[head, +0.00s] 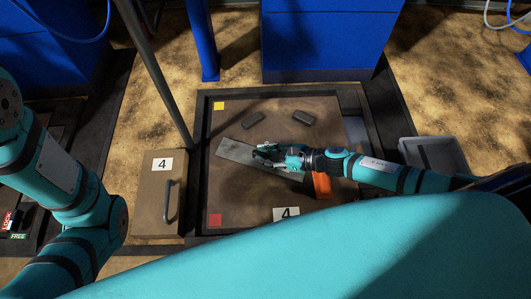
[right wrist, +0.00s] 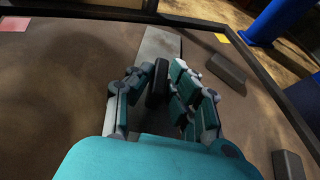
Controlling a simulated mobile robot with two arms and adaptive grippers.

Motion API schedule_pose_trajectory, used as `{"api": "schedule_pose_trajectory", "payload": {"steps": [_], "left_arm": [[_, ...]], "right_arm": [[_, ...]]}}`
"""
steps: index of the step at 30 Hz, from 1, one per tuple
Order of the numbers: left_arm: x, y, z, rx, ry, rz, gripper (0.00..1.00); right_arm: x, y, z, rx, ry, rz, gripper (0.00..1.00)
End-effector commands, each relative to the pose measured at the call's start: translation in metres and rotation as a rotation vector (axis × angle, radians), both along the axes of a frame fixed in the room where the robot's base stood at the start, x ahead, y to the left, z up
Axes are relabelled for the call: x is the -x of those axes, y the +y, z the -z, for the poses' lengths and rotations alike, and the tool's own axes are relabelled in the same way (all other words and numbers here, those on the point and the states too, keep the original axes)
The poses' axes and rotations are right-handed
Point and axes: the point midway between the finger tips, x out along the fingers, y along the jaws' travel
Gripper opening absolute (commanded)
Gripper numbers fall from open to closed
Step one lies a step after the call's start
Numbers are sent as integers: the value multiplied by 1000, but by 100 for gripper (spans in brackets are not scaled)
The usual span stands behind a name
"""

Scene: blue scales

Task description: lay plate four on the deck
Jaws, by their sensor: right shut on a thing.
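A brown panel marked 4 (head: 148,208), with a dark bar handle (head: 168,200), lies at the left beside the framed brown deck (head: 240,205). Another 4 label (head: 286,213) shows at the deck's near edge. My right gripper (head: 268,157) is low over a grey flat strip (head: 236,150) on the deck. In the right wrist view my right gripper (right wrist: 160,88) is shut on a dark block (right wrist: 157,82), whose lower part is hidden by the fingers. The strip (right wrist: 158,45) runs away beyond it. My left arm shows at the left; its gripper is out of view.
Two dark blocks (head: 253,120) (head: 303,118) lie on the deck's far part. A yellow square (head: 219,106) and a red square (head: 215,219) mark its left corners. An orange piece (head: 322,185) lies under my right forearm. A pale bin (head: 432,155) stands right. A post (head: 165,75) rises left.

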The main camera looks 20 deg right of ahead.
Motion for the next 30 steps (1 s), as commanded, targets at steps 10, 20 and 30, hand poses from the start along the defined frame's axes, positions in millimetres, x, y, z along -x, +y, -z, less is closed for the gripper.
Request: {"api": "schedule_pose_trajectory", "payload": {"steps": [10, 20, 30], "left_arm": [[0, 0, 3, 0, 1, -1, 40], [-2, 0, 3, 1, 7, -1, 40], [-1, 0, 3, 0, 3, 0, 40]], "right_arm": [[0, 0, 3, -1, -1, 0, 39], [0, 0, 2, 1, 0, 0, 44], [0, -1, -51, 3, -5, -5, 44]]}}
